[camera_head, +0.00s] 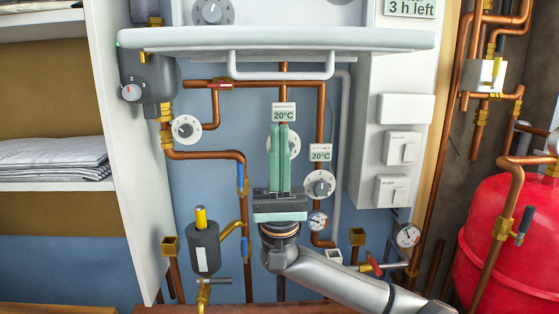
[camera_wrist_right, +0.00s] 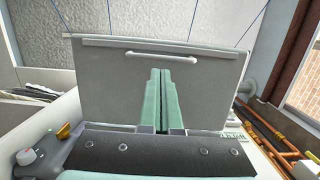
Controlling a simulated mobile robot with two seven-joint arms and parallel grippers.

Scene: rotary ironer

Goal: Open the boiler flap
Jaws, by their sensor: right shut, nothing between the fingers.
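The boiler flap (camera_head: 285,39) juts out from the boiler front as a pale slab, roughly level and seen nearly edge-on. A control dial (camera_head: 212,11) shows above it. Its white bar handle (camera_head: 282,74) hangs beneath. In the right wrist view the flap (camera_wrist_right: 105,85) is a broad grey panel seen from below, with the handle (camera_wrist_right: 148,56) near its far edge. My right gripper (camera_head: 279,127) points upward below the flap, green fingers together and empty. Its fingertips (camera_wrist_right: 160,72) are apart from the handle. My left gripper is out of view.
Copper pipes (camera_head: 205,154) with valves and dials run behind my right gripper. A grey pump-like unit (camera_head: 147,78) is at left, beside a white cabinet side (camera_head: 125,150). A white switch box (camera_head: 385,150) and a red tank (camera_head: 510,240) are at right.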

